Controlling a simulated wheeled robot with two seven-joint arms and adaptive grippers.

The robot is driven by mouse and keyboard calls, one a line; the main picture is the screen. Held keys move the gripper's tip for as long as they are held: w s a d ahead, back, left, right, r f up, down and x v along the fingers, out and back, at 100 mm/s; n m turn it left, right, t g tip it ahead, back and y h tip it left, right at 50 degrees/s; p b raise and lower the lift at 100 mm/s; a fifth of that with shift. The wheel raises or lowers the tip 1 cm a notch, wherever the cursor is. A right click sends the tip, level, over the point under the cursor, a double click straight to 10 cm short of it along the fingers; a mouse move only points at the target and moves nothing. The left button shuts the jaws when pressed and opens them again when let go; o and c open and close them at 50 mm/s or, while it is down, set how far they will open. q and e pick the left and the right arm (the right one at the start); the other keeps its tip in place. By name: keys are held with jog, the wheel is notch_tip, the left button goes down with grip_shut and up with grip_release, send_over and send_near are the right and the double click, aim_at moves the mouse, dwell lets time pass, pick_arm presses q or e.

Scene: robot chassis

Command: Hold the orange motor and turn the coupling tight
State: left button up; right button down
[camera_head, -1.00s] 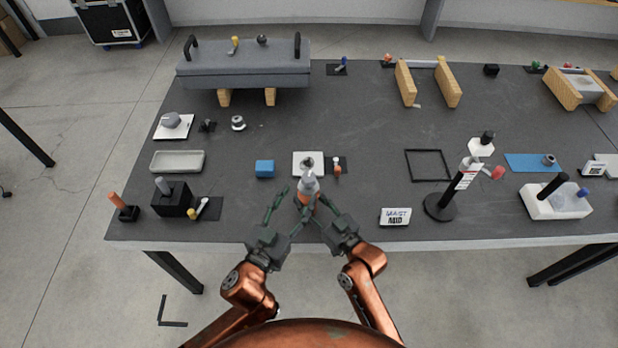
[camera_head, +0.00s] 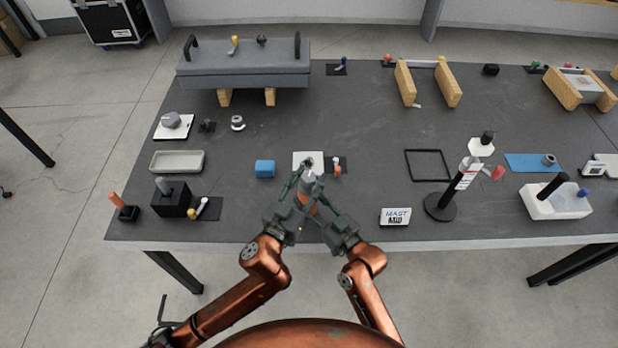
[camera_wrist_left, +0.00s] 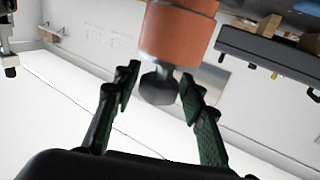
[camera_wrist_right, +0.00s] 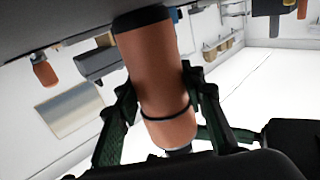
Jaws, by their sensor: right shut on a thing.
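The orange motor (camera_head: 311,208) shows in the head view near the table's front edge, with a grey upper part (camera_head: 308,182). My right gripper (camera_head: 318,205) is shut around its orange body; in the right wrist view the fingers flank the orange cylinder (camera_wrist_right: 152,75), which has a thin dark ring. My left gripper (camera_head: 300,187) is open beside the upper part. In the left wrist view its fingers stand either side of a dark faceted end piece (camera_wrist_left: 159,87), probably the coupling, with gaps visible. The orange body (camera_wrist_left: 172,38) fills the top of that view.
A white plate (camera_head: 301,157) lies just behind the motor, with a small orange-and-white item (camera_head: 337,168) beside it. A blue block (camera_head: 265,169) stands to the left. A sign (camera_head: 395,217) and a black-based stand (camera_head: 441,207) are to the right.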

pick_arm(q)
jog(key=c, duration=0.8)
pick_arm(e)
jog(key=shift+r, duration=0.15)
pick_arm(q)
jog(key=shift+m+h, duration=0.3)
jog(key=shift+h, duration=0.2)
jog(key=m+g+h, duration=0.3)
jog(key=h, duration=0.1)
jog(key=shift+m+g, duration=0.3)
jog(key=shift+g, duration=0.1)
jog(key=m+g+h, duration=0.3)
jog(key=g, duration=0.1)
jog(key=shift+m+g, duration=0.3)
jog(key=m+g+h, duration=0.1)
jog(key=m+g, duration=0.1)
jog(key=g, duration=0.1)
jog(key=m+g+h, duration=0.1)
jog(key=m+g, duration=0.1)
jog(key=g, duration=0.2)
jog(key=shift+w+d+m, duration=0.1)
jog(key=shift+m, duration=0.3)
pick_arm(e)
jog(key=shift+a, duration=0.1)
pick_arm(q)
jog(key=shift+m+g, duration=1.2)
jog(key=shift+g, duration=0.9)
jog(key=shift+s+g+y, duration=0.2)
jog(key=shift+g+y, duration=0.1)
jog(key=shift+g, duration=0.2)
